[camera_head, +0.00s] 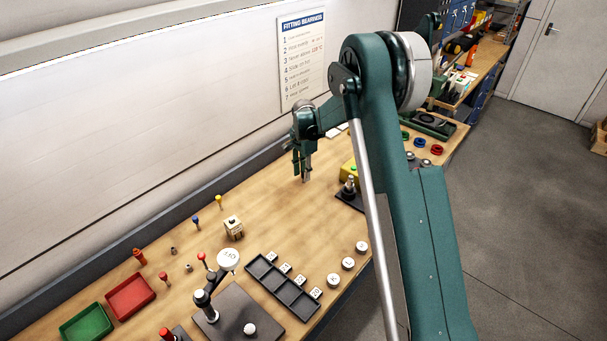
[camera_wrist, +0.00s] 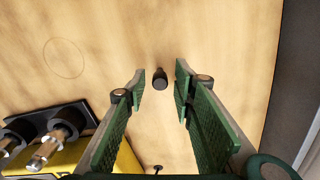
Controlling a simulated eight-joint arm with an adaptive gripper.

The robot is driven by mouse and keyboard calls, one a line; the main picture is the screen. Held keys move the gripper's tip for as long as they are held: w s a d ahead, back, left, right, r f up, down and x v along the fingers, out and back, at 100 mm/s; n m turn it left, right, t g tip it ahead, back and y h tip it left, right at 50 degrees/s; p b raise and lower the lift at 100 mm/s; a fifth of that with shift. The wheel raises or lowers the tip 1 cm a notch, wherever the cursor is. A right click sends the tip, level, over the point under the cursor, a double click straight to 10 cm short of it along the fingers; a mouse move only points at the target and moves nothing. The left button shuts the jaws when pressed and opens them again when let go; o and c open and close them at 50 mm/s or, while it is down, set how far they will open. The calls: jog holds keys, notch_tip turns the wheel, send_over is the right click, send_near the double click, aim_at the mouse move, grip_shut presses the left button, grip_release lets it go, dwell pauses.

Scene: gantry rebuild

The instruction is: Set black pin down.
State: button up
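The black pin (camera_wrist: 160,78) is a small dark cylinder, seen in the wrist view between my fingertips. It appears to rest on the wooden table, with a gap on each side to the fingers. My gripper (camera_wrist: 161,82) is open around it and does not visibly touch it. In the head view my gripper (camera_head: 304,178) points down low over the bare middle of the table. I cannot make out the pin there.
A yellow block (camera_wrist: 112,160) and a black holder with metal shafts (camera_wrist: 70,115) are close at the lower left of the wrist view. A faint circle (camera_wrist: 64,58) marks the wood. The black slotted tray (camera_head: 283,287) and coloured pegs stand apart.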

notch_tip(320, 180, up, 12)
jog(key=shift+f, duration=0.25)
dwell(0.3)
dwell(0.6)
jog(key=s+d+r+n+t, duration=0.25)
jog(key=s+d+r, duration=0.25)
jog(key=s+r, duration=0.7)
jog(key=s+d+r+n+t, duration=0.1)
jog(key=s+d+r+n, duration=0.3)
jog(key=s+r, duration=0.75)
jog(key=s+d+f+n+t, duration=0.1)
jog(key=s+d, duration=0.1)
jog(key=s, duration=0.8)
jog(key=s+d+f+n+t, duration=0.1)
jog(key=s+d+f+n, duration=0.1)
jog(key=s, duration=0.8)
jog(key=s+d+f+n+t, duration=0.1)
jog(key=s+d+f+n, duration=0.1)
jog(key=s, duration=0.8)
jog(key=shift+s+d+f+t, duration=0.25)
jog(key=shift+s+d+t, duration=0.1)
jog(key=shift+d, duration=0.1)
